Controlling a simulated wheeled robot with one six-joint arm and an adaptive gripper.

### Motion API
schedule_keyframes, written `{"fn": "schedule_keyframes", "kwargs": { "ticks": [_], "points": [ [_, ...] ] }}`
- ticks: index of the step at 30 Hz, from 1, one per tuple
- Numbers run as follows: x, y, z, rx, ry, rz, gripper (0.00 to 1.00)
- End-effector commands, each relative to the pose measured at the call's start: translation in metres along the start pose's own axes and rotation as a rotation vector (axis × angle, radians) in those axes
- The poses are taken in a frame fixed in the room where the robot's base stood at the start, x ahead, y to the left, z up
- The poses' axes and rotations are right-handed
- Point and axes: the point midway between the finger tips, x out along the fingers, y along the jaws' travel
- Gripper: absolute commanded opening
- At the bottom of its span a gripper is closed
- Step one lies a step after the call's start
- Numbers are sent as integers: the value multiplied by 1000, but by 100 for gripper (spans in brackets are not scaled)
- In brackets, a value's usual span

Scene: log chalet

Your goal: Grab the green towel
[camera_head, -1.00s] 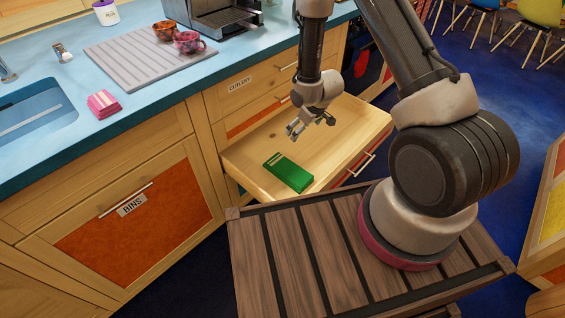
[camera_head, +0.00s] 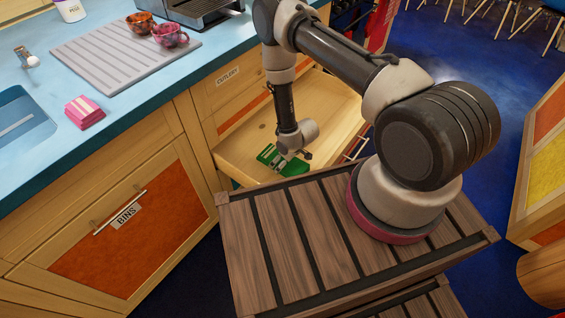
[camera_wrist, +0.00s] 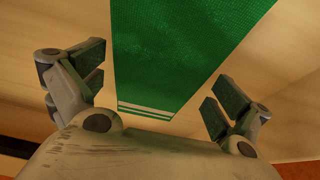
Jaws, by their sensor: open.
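The green towel (camera_head: 292,168) lies folded flat in the open wooden drawer (camera_head: 237,155), near its front left part. It has pale stripes near one end. In the wrist view the towel (camera_wrist: 180,50) runs down between the two fingers, with its striped end towards my gripper. My gripper (camera_wrist: 160,85) is open, one finger on each side of the towel's width, and holds nothing. In the head view my gripper (camera_head: 285,158) is right over the towel and hides part of it. I cannot tell whether the fingers touch the towel or the drawer floor.
The blue counter (camera_head: 105,130) above holds a grey ribbed mat (camera_head: 110,60) with two cups, and a pink cloth (camera_head: 84,111). The closed bins cupboard (camera_head: 130,235) is left of the drawer. Blue floor (camera_head: 470,80) lies open at the right.

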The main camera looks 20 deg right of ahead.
Motion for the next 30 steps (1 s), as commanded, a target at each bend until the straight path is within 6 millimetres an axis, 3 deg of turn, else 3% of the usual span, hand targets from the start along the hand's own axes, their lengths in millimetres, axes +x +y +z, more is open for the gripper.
{"fn": "schedule_keyframes", "kwargs": {
  "ticks": [8,15,25,30],
  "points": [
    [5,0,0,1,0,0,100],
    [5,0,0,1,-1,0,61],
    [2,0,-1,1,0,1,61],
    [-14,1,-9,1,1,1,61]
  ]
}}
